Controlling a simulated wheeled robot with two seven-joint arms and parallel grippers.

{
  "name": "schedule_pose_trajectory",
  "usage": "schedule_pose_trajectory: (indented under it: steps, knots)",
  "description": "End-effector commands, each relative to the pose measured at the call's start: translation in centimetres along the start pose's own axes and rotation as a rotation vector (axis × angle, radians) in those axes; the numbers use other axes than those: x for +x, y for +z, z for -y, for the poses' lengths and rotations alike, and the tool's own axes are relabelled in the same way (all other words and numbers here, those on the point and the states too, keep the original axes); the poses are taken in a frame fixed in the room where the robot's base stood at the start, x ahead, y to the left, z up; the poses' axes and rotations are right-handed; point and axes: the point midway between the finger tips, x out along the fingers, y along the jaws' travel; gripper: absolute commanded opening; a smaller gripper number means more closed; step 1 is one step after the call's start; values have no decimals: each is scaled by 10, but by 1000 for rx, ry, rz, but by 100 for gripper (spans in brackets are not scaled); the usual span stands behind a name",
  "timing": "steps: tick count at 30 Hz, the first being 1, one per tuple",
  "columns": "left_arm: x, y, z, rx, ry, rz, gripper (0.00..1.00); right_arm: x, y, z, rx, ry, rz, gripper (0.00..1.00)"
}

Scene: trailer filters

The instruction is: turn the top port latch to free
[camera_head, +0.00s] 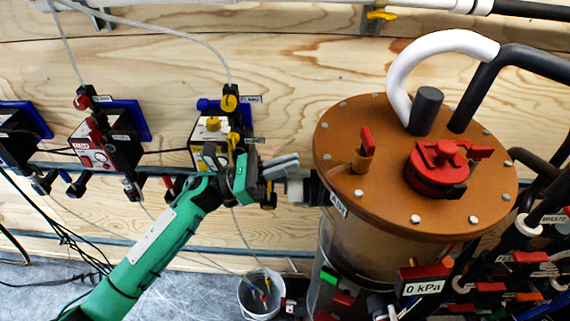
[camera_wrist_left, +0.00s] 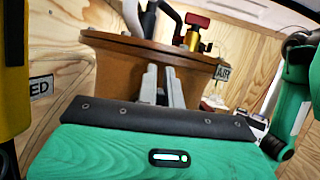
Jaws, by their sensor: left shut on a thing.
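My left gripper (camera_head: 282,178) reaches in from the left, to the left side of the brown-lidded filter vessel (camera_head: 395,215). Its grey fingers also show in the left wrist view (camera_wrist_left: 160,85), close together against the vessel's side below the lid. They are shut on a small part, apparently the top port latch, which the fingers mostly hide; I cannot tell its angle. A pale fitting (camera_head: 296,190) and a black piece beside it join the vessel just right of the fingers. My right gripper is in neither view.
The lid carries a red knob (camera_head: 440,165), a red-handled valve (camera_head: 365,148) and thick hoses. Red-handled valves and black pipes crowd the right. Blue-and-black wall units (camera_head: 108,143) and cables are at left. A white bucket (camera_head: 260,295) stands on the floor.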

Motion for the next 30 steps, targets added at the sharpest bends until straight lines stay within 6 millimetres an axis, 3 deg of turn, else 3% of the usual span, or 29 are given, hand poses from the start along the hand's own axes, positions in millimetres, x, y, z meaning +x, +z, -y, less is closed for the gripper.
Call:
schedule_pose_trajectory:
  steps: [18, 30]
  knots:
    - [0, 1, -10, -387, 161, 0, 0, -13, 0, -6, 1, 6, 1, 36]
    - [-1, -2, -14, -512, 212, 2, 0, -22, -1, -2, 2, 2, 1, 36]
